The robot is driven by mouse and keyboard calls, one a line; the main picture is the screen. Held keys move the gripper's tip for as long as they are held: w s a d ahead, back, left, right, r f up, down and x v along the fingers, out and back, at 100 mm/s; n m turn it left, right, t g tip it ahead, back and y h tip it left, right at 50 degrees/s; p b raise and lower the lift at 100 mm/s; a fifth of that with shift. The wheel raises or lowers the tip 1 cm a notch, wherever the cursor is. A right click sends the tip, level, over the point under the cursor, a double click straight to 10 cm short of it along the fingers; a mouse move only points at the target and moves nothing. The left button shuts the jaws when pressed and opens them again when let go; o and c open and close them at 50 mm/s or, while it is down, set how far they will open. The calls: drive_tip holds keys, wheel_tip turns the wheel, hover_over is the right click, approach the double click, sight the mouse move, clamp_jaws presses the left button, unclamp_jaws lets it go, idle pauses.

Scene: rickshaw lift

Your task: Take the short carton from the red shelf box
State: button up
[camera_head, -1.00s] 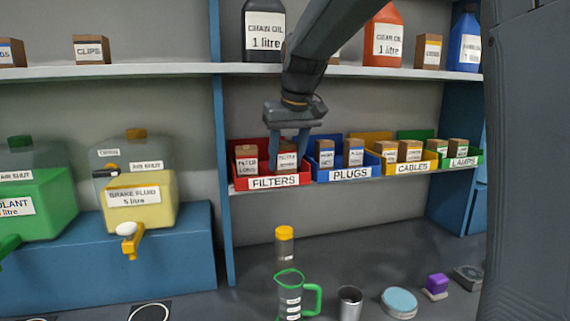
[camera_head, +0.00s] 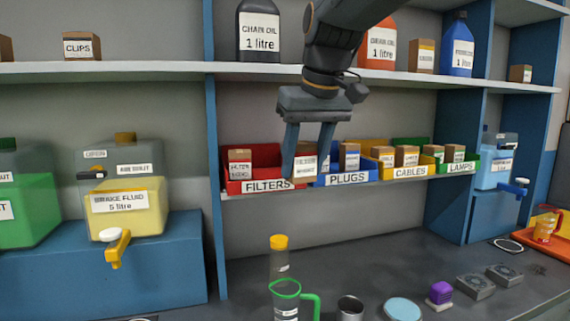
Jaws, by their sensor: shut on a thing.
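My gripper (camera_head: 306,170) points down at the shelf, its two fingers shut on a small brown carton (camera_head: 307,162) with a white label. The label's small print is hard to read. The held carton is in front of the right end of the red shelf box (camera_head: 268,186), overlapping the blue box in the picture; I cannot tell its exact clearance from the boxes. The red box is labelled FILTERS. Another brown carton (camera_head: 240,164) stands in its left part, its label reading roughly FILTER LONG.
The blue PLUGS box (camera_head: 347,179), yellow CABLES box (camera_head: 410,171) and green LAMPS box (camera_head: 461,167) stand to the right on the same shelf. Above is a shelf (camera_head: 170,68) with bottles and cartons. A green-rimmed jug (camera_head: 286,304) and other items stand on the worktop below.

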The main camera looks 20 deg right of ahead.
sight(312, 162)
drive_tip(key=s+p, duration=0.2)
drive_tip(key=p, duration=0.1)
drive_tip(key=s+p, duration=0.1)
drive_tip(key=shift+s+d+r, duration=0.15)
drive_tip(key=shift+s+r, duration=0.1)
drive_tip(key=shift+r, duration=0.05)
drive_tip(key=s+p, duration=0.1)
drive_tip(key=p, duration=0.1)
drive_tip(key=s+p, duration=0.1)
drive_tip(key=p, duration=0.2)
drive_tip(key=shift+s+d+f+p, duration=0.1)
drive_tip(key=shift+d+f+p, duration=0.1)
drive_tip(key=shift+p, duration=0.15)
